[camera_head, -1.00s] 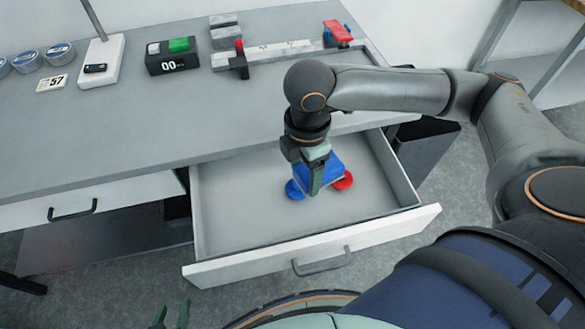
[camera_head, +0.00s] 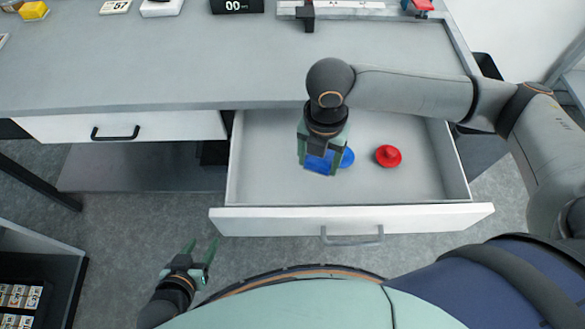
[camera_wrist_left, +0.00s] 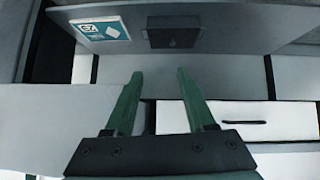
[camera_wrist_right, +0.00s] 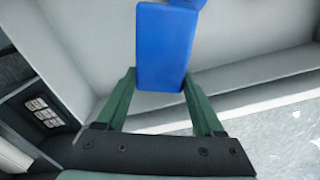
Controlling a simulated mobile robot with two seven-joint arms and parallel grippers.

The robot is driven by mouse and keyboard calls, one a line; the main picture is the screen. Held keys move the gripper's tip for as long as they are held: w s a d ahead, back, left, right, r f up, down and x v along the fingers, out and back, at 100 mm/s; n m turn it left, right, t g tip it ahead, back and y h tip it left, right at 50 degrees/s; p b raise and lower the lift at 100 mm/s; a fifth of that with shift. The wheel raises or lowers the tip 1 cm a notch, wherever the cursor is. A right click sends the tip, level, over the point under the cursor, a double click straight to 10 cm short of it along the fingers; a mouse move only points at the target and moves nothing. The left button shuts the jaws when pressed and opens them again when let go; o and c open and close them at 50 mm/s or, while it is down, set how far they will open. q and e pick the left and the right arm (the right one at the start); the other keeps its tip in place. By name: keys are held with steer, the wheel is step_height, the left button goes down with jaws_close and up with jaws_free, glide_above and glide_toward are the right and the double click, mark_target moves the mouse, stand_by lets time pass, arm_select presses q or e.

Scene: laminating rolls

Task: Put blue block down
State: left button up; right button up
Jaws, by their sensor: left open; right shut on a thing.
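The blue block (camera_head: 319,163) is held between the fingers of my right gripper (camera_head: 322,152), over the inside of the open drawer (camera_head: 255,180). In the right wrist view the block (camera_wrist_right: 166,42) extends beyond the fingertips, with a drawer wall behind it. Whether the block touches the drawer floor cannot be told. My left gripper (camera_head: 201,246) is open and empty, low in front of the desk and left of the drawer. In the left wrist view its fingers (camera_wrist_left: 159,76) are apart with nothing between them.
A round blue piece (camera_head: 347,157) lies just beside the block, partly hidden by my gripper. A red knobbed piece (camera_head: 388,155) lies to its right in the drawer. The drawer floor is clear at left and far right. The desk top (camera_head: 160,75) is bare near its front edge.

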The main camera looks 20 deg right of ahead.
steer(key=b, duration=0.2)
glide_above(288, 180)
steer(key=f, duration=0.5)
steer(key=shift+s+d+f, duration=0.25)
steer(key=shift+s+d, duration=0.1)
steer(key=shift+d, duration=0.05)
steer(key=shift+w+a+f, duration=0.2)
steer(key=shift+a+f, duration=0.1)
steer(key=shift+f, duration=0.1)
steer(key=shift+w+a+f, duration=0.15)
steer(key=shift+f, duration=0.1)
step_height(288, 180, down, 3)
steer(key=shift+r+b, duration=0.2)
steer(key=shift+b, duration=0.2)
steer(key=shift+f, duration=0.2)
steer(key=shift+f, duration=0.15)
steer(key=o, duration=1.4)
